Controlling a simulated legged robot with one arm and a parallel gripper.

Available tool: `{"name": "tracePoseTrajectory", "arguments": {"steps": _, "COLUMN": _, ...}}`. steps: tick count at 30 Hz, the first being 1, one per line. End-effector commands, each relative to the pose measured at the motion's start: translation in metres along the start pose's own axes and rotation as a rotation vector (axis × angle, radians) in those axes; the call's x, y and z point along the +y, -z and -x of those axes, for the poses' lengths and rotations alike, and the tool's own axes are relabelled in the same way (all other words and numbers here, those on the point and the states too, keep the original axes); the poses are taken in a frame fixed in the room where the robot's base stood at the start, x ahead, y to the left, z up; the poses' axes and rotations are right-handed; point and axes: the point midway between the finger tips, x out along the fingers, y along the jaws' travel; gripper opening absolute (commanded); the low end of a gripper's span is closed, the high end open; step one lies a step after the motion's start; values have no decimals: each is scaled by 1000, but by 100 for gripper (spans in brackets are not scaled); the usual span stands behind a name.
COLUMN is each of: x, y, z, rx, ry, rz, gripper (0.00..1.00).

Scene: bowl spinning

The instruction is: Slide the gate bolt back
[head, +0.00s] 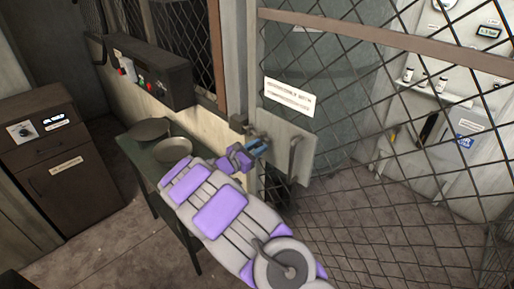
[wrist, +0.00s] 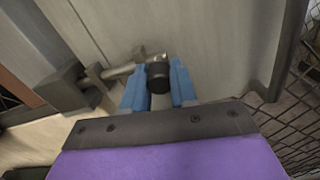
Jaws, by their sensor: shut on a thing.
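The gate bolt shows in the wrist view as a metal rod (wrist: 118,71) with a dark round knob (wrist: 158,77). My gripper (wrist: 158,88) has its blue fingers on both sides of the knob, shut on it. The rod runs left toward a dark bracket (wrist: 62,88) on the post side. In the head view my gripper (head: 258,147) is at the grey gate plate (head: 298,132), close to the gate's edge. The bolt is small there and partly hidden by my gripper. I cannot tell whether the rod's end sits inside the bracket.
A green table (head: 140,160) with two bowls (head: 173,149) stands left of my arm. A control box (head: 150,78) hangs above it. A brown cabinet (head: 60,150) stands far left.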

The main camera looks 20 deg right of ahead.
Motion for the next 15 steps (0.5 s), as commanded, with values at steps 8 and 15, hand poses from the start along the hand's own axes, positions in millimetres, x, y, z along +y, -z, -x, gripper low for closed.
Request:
{"name": "tracePoseTrajectory", "arguments": {"steps": 8, "x": -41, "y": -6, "z": 0, "rx": -1, "ry": -1, "rz": 6, "gripper": 0}}
{"name": "tracePoseTrajectory", "arguments": {"steps": 15, "x": -71, "y": -9, "z": 0, "rx": 1, "ry": 0, "rz": 6, "gripper": 0}}
